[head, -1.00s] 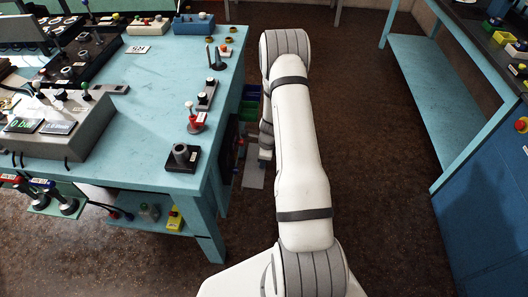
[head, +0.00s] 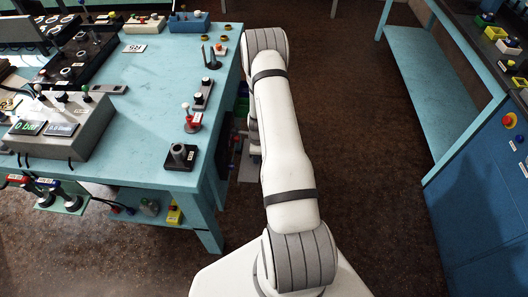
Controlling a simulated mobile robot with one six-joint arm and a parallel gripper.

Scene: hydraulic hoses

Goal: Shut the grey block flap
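My white arm reaches forward along the right side of the turquoise workbench and bends down at its far end. Its lower wrist part shows beside the bench edge, and my gripper (head: 256,157) is only a small grey bit there, its fingers not clear. A flat light-grey plate (head: 249,172) shows low beside the bench, just below that wrist part. I cannot tell whether it is the grey block flap or whether my gripper touches it. A grey console block (head: 80,140) with small displays and knobs stands on the bench at the left; no flap can be made out on it.
The turquoise workbench (head: 140,150) carries a black knob block (head: 180,157), a red-based joystick (head: 193,121) and other controls. Green and dark bins (head: 242,100) are partly hidden beside it. A blue cabinet (head: 480,190) stands at the right. The brown floor (head: 365,160) between is clear.

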